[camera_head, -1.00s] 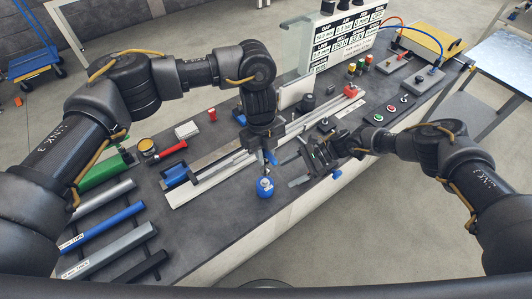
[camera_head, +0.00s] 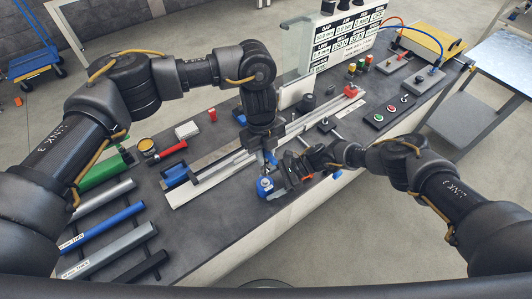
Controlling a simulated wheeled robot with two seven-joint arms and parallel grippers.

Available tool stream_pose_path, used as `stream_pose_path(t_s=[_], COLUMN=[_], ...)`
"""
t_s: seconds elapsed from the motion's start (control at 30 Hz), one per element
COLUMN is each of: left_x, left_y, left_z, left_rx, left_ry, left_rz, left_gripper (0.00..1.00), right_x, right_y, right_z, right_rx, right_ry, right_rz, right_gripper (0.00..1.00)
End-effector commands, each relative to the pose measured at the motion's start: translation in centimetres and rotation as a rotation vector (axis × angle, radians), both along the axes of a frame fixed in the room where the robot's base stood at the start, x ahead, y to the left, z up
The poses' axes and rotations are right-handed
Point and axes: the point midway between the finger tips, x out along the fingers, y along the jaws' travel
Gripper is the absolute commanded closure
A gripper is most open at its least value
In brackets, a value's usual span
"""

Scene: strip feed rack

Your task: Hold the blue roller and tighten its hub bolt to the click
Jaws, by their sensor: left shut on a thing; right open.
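The blue roller (camera_head: 264,187) stands at the front edge of the bench, with a pale round hub on its top. My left gripper (camera_head: 266,152) points down just above and behind it. It is shut on a slim tool (camera_head: 270,160) whose lower end is close to the hub; whether it touches the bolt cannot be told. My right gripper (camera_head: 281,175) is open, close to the right side of the roller. Its fingers partly overlap the roller's edge in the view, and contact is unclear.
A long metal rail (camera_head: 215,175) runs behind the roller. Blue and grey bars (camera_head: 103,226) lie at the left. A red-handled tool (camera_head: 172,149) lies farther back. Push-buttons (camera_head: 391,108) and a label board (camera_head: 345,38) stand at the right. Floor is clear in front.

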Motion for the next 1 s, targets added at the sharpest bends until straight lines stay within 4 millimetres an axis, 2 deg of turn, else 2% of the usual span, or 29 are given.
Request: stream_pose_path(t_s=[0.2, 0.47, 0.67, 1.0], left_x=[0.01, 0.0, 0.01, 0.01], left_y=[-0.02, -0.01, -0.01, -0.01], left_z=[0.03, 0.03, 0.03, 0.03], left_rx=[0.0, 0.0, 0.0, 0.0], left_ry=[0.0, 0.0, 0.0, 0.0], left_rz=[0.0, 0.0, 0.0, 0.0], left_gripper=[1.0, 1.0, 1.0, 1.0], right_x=[-0.24, -0.25, -0.24, -0.23], right_y=[0.82, 0.87, 0.85, 0.83], right_z=[-0.46, -0.49, -0.49, -0.48], right_rx=[-0.001, 0.0, 0.0, -0.001], right_ry=[0.0, 0.0, 0.0, -0.001], right_rz=[0.0, 0.0, -0.001, -0.001], right_gripper=[0.32, 0.32, 0.55, 0.56])
